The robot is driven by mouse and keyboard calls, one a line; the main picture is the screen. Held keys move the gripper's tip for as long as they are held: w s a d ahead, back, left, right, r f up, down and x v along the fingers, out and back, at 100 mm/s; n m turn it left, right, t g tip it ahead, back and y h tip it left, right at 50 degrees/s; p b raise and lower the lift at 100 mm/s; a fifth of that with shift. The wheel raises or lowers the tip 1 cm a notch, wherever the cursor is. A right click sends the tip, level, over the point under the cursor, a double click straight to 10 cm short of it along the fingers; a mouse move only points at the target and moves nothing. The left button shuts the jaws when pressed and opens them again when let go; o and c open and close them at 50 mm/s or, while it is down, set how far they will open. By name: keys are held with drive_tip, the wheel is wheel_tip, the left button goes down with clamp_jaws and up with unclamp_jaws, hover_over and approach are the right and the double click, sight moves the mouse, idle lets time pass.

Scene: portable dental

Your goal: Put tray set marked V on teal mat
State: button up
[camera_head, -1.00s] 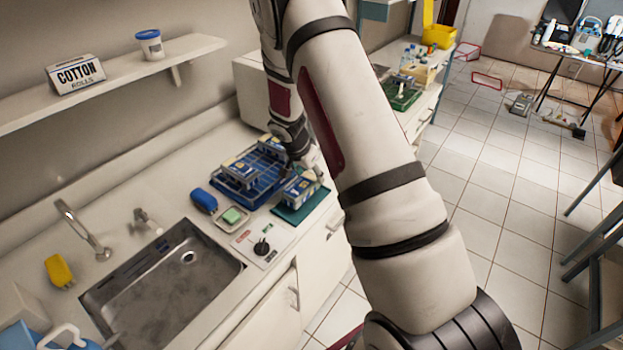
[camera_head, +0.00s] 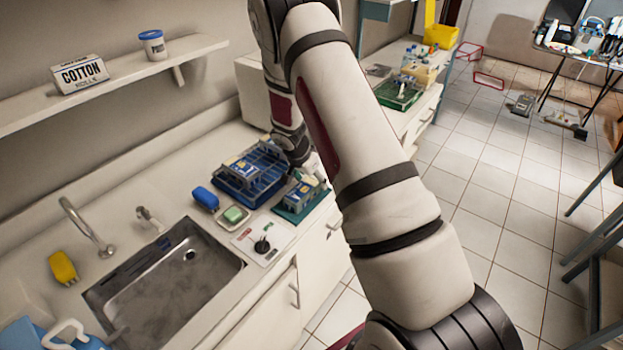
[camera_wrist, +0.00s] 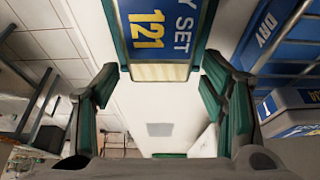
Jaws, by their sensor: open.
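A blue-and-grey tray set (camera_head: 299,193) rests on the teal mat (camera_head: 290,213) at the counter's front edge. In the head view my arm hides most of the gripper, just above the tray set. A blue rack (camera_head: 226,188) left of the mat holds other tray sets (camera_head: 240,168). No V mark is readable.
A blue sponge-like item (camera_head: 206,198), a soap dish (camera_head: 234,216) and a panel with a black knob (camera_head: 262,245) lie near the mat. The sink (camera_head: 165,285) is at the left front.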

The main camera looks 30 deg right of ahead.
drive_tip(key=b+v, duration=0.2)
drive_tip(key=v, duration=1)
wheel_tip(320, 180, up, 9)
drive_tip(key=n, duration=0.2)
hover_over(302, 189)
drive_tip(key=s+a, duration=0.3)
drive_tip(key=s+a+r+n+t+y, duration=0.2)
drive_tip(key=s+a+r+n, duration=0.15)
drive_tip(key=s+r, duration=0.45)
drive_tip(key=s+a+r+n+t+y, duration=0.1)
drive_tip(key=s+a+r+n, duration=0.3)
drive_tip(key=s, duration=0.4)
drive_tip(key=s+a+r+n+t+y, duration=0.1)
drive_tip(key=s+a+r+n, duration=0.3)
drive_tip(key=s, duration=0.5)
drive_tip(key=shift+a, duration=0.55)
drive_tip(key=shift+w+n, duration=0.2)
drive_tip(key=shift+n, duration=0.05)
